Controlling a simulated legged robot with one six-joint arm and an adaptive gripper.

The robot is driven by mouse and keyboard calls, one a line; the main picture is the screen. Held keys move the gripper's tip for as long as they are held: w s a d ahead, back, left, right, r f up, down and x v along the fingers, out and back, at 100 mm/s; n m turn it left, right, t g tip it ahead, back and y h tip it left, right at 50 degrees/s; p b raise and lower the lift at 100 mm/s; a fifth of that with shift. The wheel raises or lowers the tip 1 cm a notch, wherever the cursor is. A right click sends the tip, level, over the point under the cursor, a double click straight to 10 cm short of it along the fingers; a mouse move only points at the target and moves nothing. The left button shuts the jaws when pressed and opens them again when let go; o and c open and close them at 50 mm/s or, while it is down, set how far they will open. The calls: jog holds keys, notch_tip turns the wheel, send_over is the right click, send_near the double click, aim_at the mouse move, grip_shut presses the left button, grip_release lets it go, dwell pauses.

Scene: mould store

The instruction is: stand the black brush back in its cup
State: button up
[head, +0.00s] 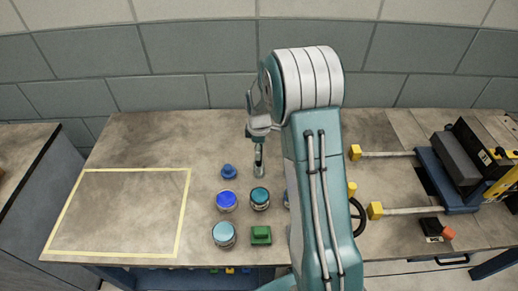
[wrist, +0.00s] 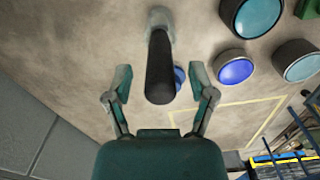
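The black brush (wrist: 160,82) shows in the wrist view as a dark round handle, its near end between my fingers. Its far end meets a pale, greyish part (wrist: 160,20) near the bench top; I cannot tell whether that is bristles or the cup. My gripper (wrist: 160,80) is open, with a clear gap on each side of the handle, so the fingers do not touch it. In the head view my gripper (head: 259,150) points down over the bench, behind the blue and teal jars. The brush is too small there to make out surely. No separate cup shows clearly.
A small blue knob-like thing (head: 229,172), a blue-lidded jar (head: 226,201), teal-lidded jars (head: 260,198) and a green block (head: 261,235) stand close by. A yellow-taped area (head: 120,212) on the left is empty. A vise-like machine (head: 450,180) stands at the right.

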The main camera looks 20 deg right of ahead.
notch_tip(320, 180, up, 12)
dwell(0.7)
jog(key=shift+w+f, duration=0.1)
dwell(0.7)
jog(key=s+a+r+m+t, duration=0.3)
jog(key=s+a+r+m, duration=0.25)
jog(key=s+r, duration=0.65)
jog(key=s+a+m+t, duration=0.1)
jog(key=s+a+m, duration=0.1)
jog(key=s, duration=0.5)
jog(key=s+a+r+m+t, duration=0.1)
jog(key=s+a+m, duration=0.2)
jog(key=s, duration=0.5)
jog(key=shift+s+m+t, duration=0.15)
jog(key=shift+m+t, duration=0.15)
jog(key=shift+m, duration=0.25)
